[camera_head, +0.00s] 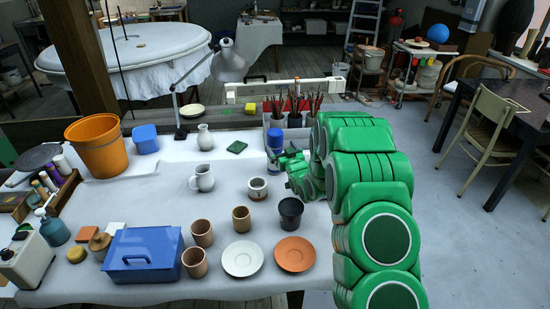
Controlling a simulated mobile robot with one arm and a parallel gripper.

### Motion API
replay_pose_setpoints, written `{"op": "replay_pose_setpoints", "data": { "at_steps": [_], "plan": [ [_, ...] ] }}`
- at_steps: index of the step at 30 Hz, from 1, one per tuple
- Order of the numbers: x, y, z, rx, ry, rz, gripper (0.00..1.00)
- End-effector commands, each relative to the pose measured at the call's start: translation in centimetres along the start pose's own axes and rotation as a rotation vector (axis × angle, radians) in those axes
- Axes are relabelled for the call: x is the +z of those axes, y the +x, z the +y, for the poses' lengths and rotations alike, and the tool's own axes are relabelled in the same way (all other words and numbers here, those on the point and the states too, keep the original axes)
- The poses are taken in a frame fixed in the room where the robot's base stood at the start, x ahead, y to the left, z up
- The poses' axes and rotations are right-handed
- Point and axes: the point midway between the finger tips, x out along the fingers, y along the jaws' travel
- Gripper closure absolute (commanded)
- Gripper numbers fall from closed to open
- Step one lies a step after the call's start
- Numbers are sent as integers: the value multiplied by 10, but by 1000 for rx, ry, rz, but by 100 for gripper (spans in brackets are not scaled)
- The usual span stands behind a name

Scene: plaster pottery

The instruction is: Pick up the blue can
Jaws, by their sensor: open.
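The blue can (274,140) stands upright near the back right of the white-covered table (225,180), in front of the brush holders. Its upper part is blue, and its lower part is partly hidden by my gripper. My green arm comes in from the right. My gripper (281,157) is at the can's right front side, low and close to it. The gripper is open. I cannot tell whether the fingers touch the can or reach around it.
A white cup (257,188) and a black cup (290,212) stand in front of my gripper. A white pitcher (203,178) stands to the left. Brush holders (297,121) stand behind the can. Saucers (242,258) and a blue toolbox (145,254) are nearer the front.

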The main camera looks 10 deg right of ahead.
Motion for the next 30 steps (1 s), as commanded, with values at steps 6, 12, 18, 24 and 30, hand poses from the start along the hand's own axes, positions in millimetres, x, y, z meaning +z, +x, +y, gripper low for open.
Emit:
{"op": "replay_pose_setpoints", "data": {
  "at_steps": [6,12,18,24,30],
  "plan": [
    [4,5,-2,-7,5,21,3],
    [2,21,-2,-7,3,26,3],
    [2,30,-2,-7,3,23,3],
    [4,43,-4,-7,4,21,3],
    [4,66,-5,-7,4,22,3]
  ]
}}
